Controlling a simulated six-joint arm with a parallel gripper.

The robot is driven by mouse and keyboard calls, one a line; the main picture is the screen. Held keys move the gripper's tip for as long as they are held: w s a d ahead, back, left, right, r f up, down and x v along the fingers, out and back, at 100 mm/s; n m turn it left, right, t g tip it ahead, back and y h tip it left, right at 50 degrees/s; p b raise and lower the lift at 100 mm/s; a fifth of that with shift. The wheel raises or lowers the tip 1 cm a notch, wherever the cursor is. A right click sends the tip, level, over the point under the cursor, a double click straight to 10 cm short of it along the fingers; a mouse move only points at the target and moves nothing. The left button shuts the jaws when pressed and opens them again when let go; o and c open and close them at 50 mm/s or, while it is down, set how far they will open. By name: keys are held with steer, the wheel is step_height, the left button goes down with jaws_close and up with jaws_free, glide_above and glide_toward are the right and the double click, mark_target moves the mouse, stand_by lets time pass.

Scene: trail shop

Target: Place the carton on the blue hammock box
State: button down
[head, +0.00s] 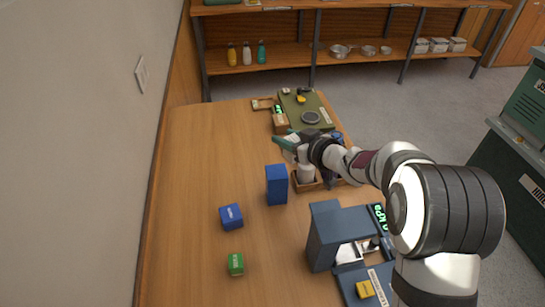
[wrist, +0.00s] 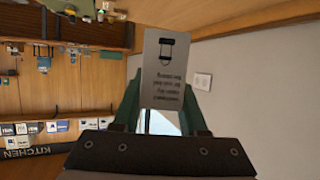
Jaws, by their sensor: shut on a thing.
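My gripper (head: 285,141) has teal fingers and is above the table, behind the tall blue box. In the wrist view, my gripper (wrist: 161,108) is shut on a flat-faced grey carton (wrist: 165,68) with a hook-like picture and small print. The carton cannot be made out clearly in the head view. A small blue box (head: 231,217) with white lettering lies on the table at front left. A taller plain blue box (head: 277,185) stands behind it, to the right. I cannot read which is the hammock box. Both are apart from my gripper.
A green box (head: 236,264) lies at the front of the table (head: 190,170). A blue-grey machine (head: 340,232) stands at the right. The table's left part is clear.

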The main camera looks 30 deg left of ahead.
steer(key=a+f, duration=0.2)
steer(key=a, duration=0.1)
steer(key=shift+s+a+f, duration=0.1)
steer(key=shift+s+a, duration=0.15)
steer(key=shift+s, duration=0.15)
steer(key=shift+s+a+f, duration=0.1)
steer(key=shift+a+f, duration=0.05)
steer(key=shift+f, duration=0.95)
steer(key=shift+a+f, duration=0.15)
steer(key=shift+f, duration=0.9)
steer(key=shift+f, duration=0.15)
steer(key=shift+c, duration=2.2)
jaws_free()
